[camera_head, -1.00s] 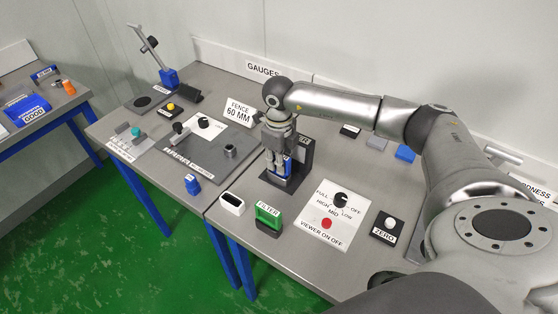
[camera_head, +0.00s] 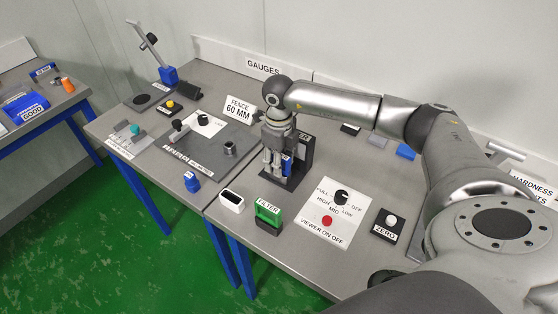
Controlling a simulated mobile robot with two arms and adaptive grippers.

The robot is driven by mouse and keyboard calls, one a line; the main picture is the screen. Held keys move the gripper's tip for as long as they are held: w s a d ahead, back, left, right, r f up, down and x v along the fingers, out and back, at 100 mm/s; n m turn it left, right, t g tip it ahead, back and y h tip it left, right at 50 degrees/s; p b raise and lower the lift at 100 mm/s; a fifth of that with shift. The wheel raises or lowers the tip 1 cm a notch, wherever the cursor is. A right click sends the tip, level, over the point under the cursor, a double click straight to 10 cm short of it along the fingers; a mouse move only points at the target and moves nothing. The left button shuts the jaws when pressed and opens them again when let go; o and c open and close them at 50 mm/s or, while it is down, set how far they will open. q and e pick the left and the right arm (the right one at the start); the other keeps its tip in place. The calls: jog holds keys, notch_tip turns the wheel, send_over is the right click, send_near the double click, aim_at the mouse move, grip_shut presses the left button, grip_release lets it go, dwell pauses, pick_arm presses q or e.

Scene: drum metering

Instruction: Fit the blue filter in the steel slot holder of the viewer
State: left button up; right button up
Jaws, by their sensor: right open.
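My right gripper (camera_head: 272,165) points down and is open, just left of a blue piece (camera_head: 287,164) on the black upright stand (camera_head: 306,150). The blue piece looks like the blue filter, upright and partly hidden by the fingers; whether they touch it I cannot tell. I cannot make out the steel slot holder clearly at the stand. A green piece with a black base labelled FILTER (camera_head: 268,213) stands in front. A white block with a dark slot (camera_head: 231,201) stands to its left. My left gripper is not in view.
A white panel (camera_head: 318,232) with a black knob and red button lies right of the FILTER piece, beside the ZERO button (camera_head: 390,224). A grey fixture plate (camera_head: 205,158) and a small blue block (camera_head: 191,182) lie left. The FENCE 60 MM sign (camera_head: 239,108) stands behind.

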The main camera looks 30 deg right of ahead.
notch_tip(320, 180, up, 12)
jog(key=shift+f, duration=0.1)
jog(key=shift+f, duration=0.1)
dwell(1.1)
